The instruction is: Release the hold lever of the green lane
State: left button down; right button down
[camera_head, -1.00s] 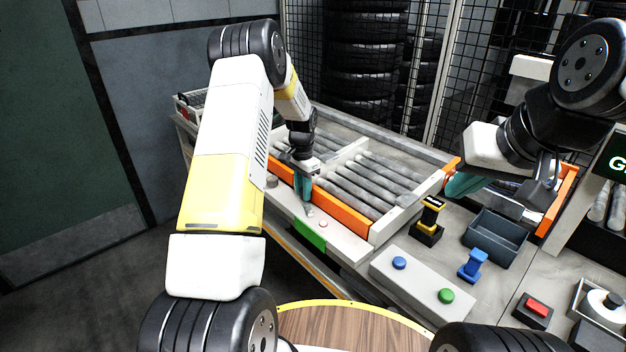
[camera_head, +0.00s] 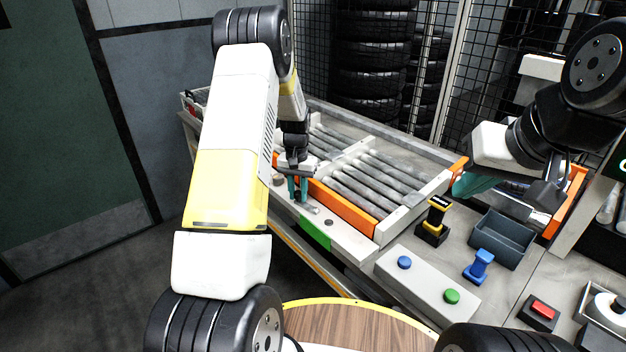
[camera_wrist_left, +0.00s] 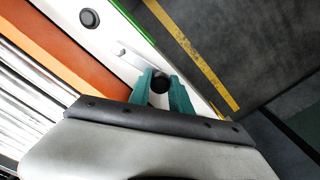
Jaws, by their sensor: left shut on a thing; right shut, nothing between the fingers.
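My left gripper (camera_head: 297,191) is shut at the hold lever (camera_head: 311,208) on the pale ledge in front of the left roller lane. In the left wrist view its teal fingers (camera_wrist_left: 161,88) close around the lever's black knob (camera_wrist_left: 160,83). The lever's pale grey bar (camera_wrist_left: 131,54) runs up and left from the knob in that view. A green strip (camera_head: 314,233) marks the ledge's front face. A round dark spot (camera_head: 329,222) lies right of the lever, and shows in the wrist view (camera_wrist_left: 90,18). My right gripper (camera_head: 467,186) is shut and empty by the right lane's end.
Orange rails (camera_head: 347,208) border the rollers. A panel (camera_head: 428,283) with blue and green buttons stands at the front right. Beyond it are a yellow-black stamp-like object (camera_head: 434,221), a blue one (camera_head: 479,266), a grey bin (camera_head: 503,238) and a red button (camera_head: 542,310).

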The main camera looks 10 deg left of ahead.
pick_arm(q)
jog(key=shift+s+a+n, duration=0.25)
jog(key=shift+s+n, duration=0.4)
jog(key=shift+n, duration=0.55)
jog(key=c, duration=1.2)
grip_release()
jog(key=shift+s, duration=0.1)
jog(key=shift+r, duration=0.1)
notch_tip(320, 180, up, 8)
jog(key=shift+f, duration=0.15)
